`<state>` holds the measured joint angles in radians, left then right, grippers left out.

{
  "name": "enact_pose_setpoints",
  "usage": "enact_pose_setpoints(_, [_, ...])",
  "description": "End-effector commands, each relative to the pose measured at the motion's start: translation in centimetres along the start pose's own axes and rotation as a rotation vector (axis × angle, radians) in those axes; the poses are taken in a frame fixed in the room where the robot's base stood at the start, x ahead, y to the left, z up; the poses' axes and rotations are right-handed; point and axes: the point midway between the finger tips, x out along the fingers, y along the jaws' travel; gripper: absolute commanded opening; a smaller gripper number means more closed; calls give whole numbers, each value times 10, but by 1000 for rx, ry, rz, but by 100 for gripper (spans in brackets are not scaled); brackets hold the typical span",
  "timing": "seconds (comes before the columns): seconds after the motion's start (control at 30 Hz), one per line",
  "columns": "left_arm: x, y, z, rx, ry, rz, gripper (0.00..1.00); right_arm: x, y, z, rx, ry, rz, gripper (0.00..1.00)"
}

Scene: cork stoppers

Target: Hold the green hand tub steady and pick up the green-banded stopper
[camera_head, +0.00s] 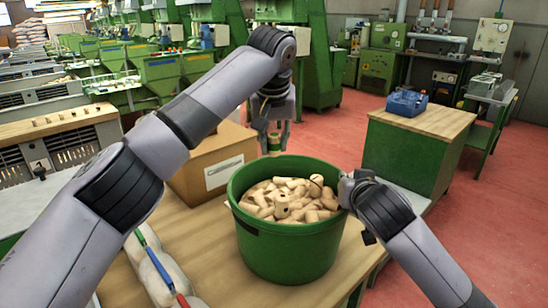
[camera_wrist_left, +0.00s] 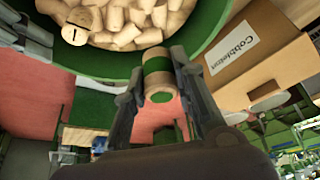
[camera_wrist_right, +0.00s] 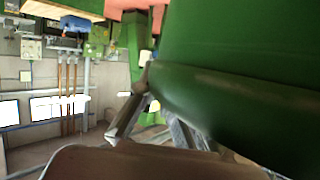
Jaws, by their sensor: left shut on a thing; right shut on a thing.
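The green tub (camera_head: 284,252) stands on the wooden table, filled with cork stoppers (camera_head: 290,198). My left gripper (camera_head: 274,145) is shut on the green-banded stopper (camera_wrist_left: 160,72) and holds it above the tub's far rim. The stopper's green band and round green end mark show between the fingers in the left wrist view. My right gripper (camera_head: 346,188) is shut on the tub's right rim. In the right wrist view the tub's green wall and rim (camera_wrist_right: 235,95) fill the right side, and the fingertips are partly hidden by it.
A cardboard box (camera_head: 207,172) with a white label stands behind and left of the tub. White rounded objects (camera_head: 160,272) and coloured sticks lie at the front left. A green cabinet (camera_head: 405,150) with a blue item stands at the right.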

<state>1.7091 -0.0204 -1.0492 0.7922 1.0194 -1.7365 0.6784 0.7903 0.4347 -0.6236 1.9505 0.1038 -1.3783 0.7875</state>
Motion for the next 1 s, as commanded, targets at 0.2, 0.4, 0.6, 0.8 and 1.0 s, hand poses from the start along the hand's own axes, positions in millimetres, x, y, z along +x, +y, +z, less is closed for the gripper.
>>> enact_pose_setpoints(0.2, [-6, 0, -2, -1, -1, 0, 14, 0, 0, -1, 2, 1, 1, 0])
enact_pose_setpoints(0.4, [-5, 0, -2, -1, 0, 0, 14, 0, 0, -1, 2, 1, 1, 11])
enact_pose_setpoints(0.6, [-5, 0, -2, -1, 0, 0, 14, 0, 0, 0, 1, 1, 1, 25])
enact_pose_setpoints(0.8, [-5, 0, -2, -1, 0, 0, 14, 0, 0, 0, 0, 0, 0, 30])
enact_pose_setpoints(1.0, [-5, 0, -2, -1, 0, 0, 14, -2, 0, 0, 0, 0, 0, 30])
